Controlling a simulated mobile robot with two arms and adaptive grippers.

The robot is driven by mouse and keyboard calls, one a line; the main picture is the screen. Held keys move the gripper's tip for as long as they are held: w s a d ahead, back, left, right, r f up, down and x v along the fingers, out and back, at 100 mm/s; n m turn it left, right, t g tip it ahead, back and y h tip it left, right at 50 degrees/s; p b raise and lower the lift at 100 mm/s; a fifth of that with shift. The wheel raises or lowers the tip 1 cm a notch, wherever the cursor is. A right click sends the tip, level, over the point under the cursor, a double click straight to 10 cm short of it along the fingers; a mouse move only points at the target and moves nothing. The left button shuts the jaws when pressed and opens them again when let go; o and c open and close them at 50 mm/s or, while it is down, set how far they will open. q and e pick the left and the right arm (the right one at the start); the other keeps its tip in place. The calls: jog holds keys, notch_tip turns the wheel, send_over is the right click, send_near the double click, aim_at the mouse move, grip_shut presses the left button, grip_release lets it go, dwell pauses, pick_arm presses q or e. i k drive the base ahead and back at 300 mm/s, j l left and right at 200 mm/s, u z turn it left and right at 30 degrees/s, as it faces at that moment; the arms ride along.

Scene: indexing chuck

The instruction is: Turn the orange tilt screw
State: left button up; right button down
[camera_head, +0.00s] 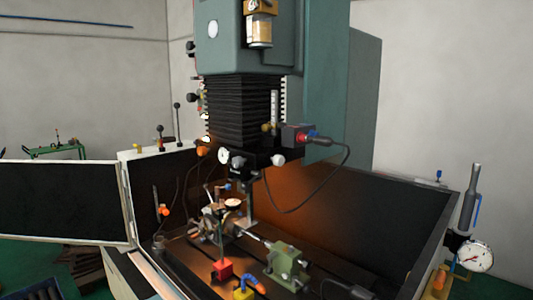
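No gripper of mine shows in the head view. The indexing chuck (210,226) sits on the machine bed inside the open enclosure, with a small round dial (232,203) above it. I cannot tell for certain which part is the orange tilt screw. A small orange knob (163,210) is at the left of the enclosure, left of the chuck. Another orange knob (203,151) is higher up, by the black bellows. Details around the chuck are small and partly hidden by rods and cables.
A green tailstock-like block (287,266) stands right of the chuck. A red block (221,269) and a yellow block (243,293) with an orange-blue nozzle are in front. The enclosure's open door (62,201) extends left. A dial gauge (475,256) stands at the right edge. A cable hangs above the bed.

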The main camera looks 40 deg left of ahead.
aim_at(202, 151)
jog(key=u, duration=1.5)
